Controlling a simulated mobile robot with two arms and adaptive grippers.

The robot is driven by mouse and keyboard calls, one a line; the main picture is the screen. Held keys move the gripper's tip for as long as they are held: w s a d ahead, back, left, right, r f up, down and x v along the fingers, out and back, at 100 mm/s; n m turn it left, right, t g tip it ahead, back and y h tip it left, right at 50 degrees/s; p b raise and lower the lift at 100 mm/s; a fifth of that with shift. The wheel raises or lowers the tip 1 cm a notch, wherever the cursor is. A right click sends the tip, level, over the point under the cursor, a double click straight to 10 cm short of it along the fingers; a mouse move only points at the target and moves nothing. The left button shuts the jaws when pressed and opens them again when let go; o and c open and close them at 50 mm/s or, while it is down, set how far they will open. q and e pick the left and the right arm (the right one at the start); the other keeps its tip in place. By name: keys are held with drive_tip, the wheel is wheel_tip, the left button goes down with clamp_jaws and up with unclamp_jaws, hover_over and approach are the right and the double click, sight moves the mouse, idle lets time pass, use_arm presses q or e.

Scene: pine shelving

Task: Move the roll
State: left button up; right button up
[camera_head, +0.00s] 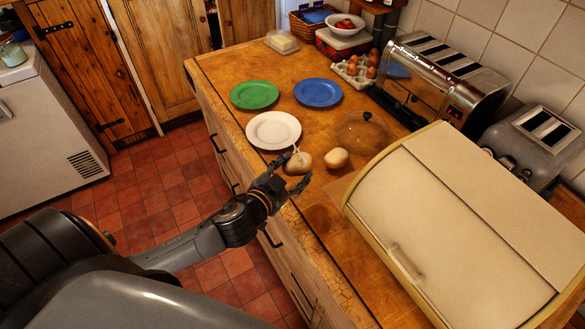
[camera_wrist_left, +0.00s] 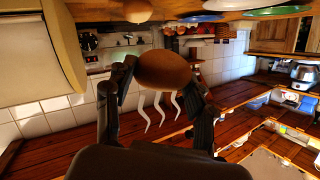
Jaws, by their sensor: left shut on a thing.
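My left gripper (camera_head: 297,176) is at the front edge of the wooden counter, shut on a brown roll (camera_head: 298,163). In the left wrist view the roll (camera_wrist_left: 165,68) sits between the two dark fingers. Pale wavy strips show beside it; I cannot tell what they are. A second roll (camera_head: 336,158) lies on the counter just right of the held one. A white plate (camera_head: 273,130) is just beyond the gripper, with a green plate (camera_head: 254,95) and a blue plate (camera_head: 318,92) behind it. My right gripper is not in view.
A large cream bread bin (camera_head: 460,220) fills the right of the counter. A clear dome (camera_head: 362,134) stands behind the second roll. A steel toaster (camera_head: 440,80), an egg tray (camera_head: 355,72) and a butter dish (camera_head: 282,42) stand farther back. Bare counter lies around the plates.

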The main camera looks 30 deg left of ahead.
use_arm(q)
drive_tip(key=shift+s+d+r+b, duration=1.8)
drive_tip(key=shift+d+r, duration=0.85)
drive_tip(key=shift+r, duration=0.55)
drive_tip(key=s+f+p, duration=0.1)
drive_tip(key=s+a+f+p, duration=0.1)
drive_tip(key=f, duration=0.1)
drive_tip(key=shift+s+a+f, duration=0.1)
drive_tip(key=shift+s, duration=0.3)
